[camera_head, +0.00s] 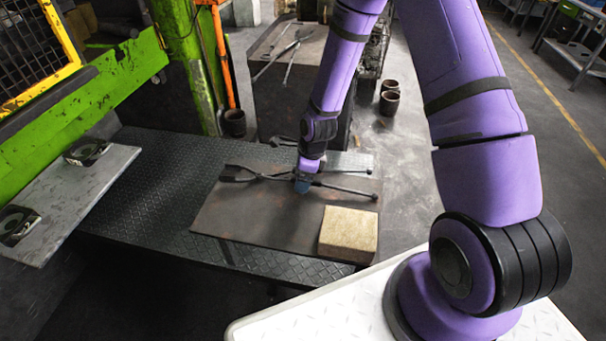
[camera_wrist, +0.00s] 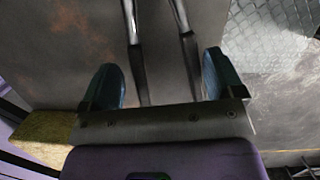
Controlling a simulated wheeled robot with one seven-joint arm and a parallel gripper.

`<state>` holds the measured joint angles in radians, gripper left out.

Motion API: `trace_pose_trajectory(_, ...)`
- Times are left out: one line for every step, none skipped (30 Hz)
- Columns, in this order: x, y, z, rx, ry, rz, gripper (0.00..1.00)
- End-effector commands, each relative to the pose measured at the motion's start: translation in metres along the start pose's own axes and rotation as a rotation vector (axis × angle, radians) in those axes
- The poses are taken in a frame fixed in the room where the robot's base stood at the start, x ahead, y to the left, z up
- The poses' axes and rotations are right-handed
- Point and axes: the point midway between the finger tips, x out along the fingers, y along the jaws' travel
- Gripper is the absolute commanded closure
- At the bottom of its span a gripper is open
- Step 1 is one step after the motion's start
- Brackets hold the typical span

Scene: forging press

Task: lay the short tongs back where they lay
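A pair of dark metal tongs (camera_head: 257,176) lies on the brown plate (camera_head: 222,213) in the head view. Its jaws point left and its two handles spread to the right. My gripper (camera_head: 303,186) is low over the tongs' handles, and its fingers are hard to make out there. In the wrist view my gripper (camera_wrist: 162,78) is open, with a blue-grey pad on each side. The tongs' two handles (camera_wrist: 189,60) run between the pads, with a gap to each, so it is not clamped on them. The handles' near ends are hidden behind the gripper body.
A tan block (camera_head: 348,233) sits on the plate's near right corner; it also shows in the wrist view (camera_wrist: 42,138). Other tongs (camera_head: 290,58) lie on a dark stand behind. A green press frame (camera_head: 90,105) stands left. Dark tread plate (camera_head: 135,200) left of the brown plate is clear.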

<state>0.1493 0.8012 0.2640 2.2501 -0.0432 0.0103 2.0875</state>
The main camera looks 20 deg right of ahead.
Motion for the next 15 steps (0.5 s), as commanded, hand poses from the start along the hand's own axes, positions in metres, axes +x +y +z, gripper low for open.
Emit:
trace_pose_trajectory(0.000,0.000,0.000,0.000,0.000,0.000,0.08)
trace_pose_trajectory(0.000,0.000,0.000,0.000,0.000,0.000,0.01)
trace_pose_trajectory(0.000,0.000,0.000,0.000,0.000,0.000,0.00)
trace_pose_trajectory(0.000,0.000,0.000,0.000,0.000,0.000,0.00)
trace_pose_trajectory(0.000,0.000,0.000,0.000,0.000,0.001,0.00)
trace_pose_trajectory(0.000,0.000,0.000,0.000,0.000,0.001,0.00)
trace_pose_trajectory(0.000,0.000,-0.001,0.000,0.001,0.001,0.00)
trace_pose_trajectory(0.000,0.000,-0.001,0.000,0.001,0.001,0.00)
trace_pose_trajectory(0.000,0.000,0.000,0.001,0.001,0.001,0.00)
trace_pose_trajectory(-0.001,0.000,0.000,0.001,0.001,0.001,0.00)
trace_pose_trajectory(-0.002,0.000,0.000,0.001,0.000,0.000,0.00)
trace_pose_trajectory(-0.004,0.000,0.000,0.001,0.000,0.000,0.00)
trace_pose_trajectory(-0.007,0.000,0.000,0.001,0.000,-0.001,0.00)
trace_pose_trajectory(-0.009,-0.001,0.000,0.001,0.000,-0.001,0.00)
trace_pose_trajectory(-0.014,-0.001,0.000,0.001,-0.001,-0.002,0.00)
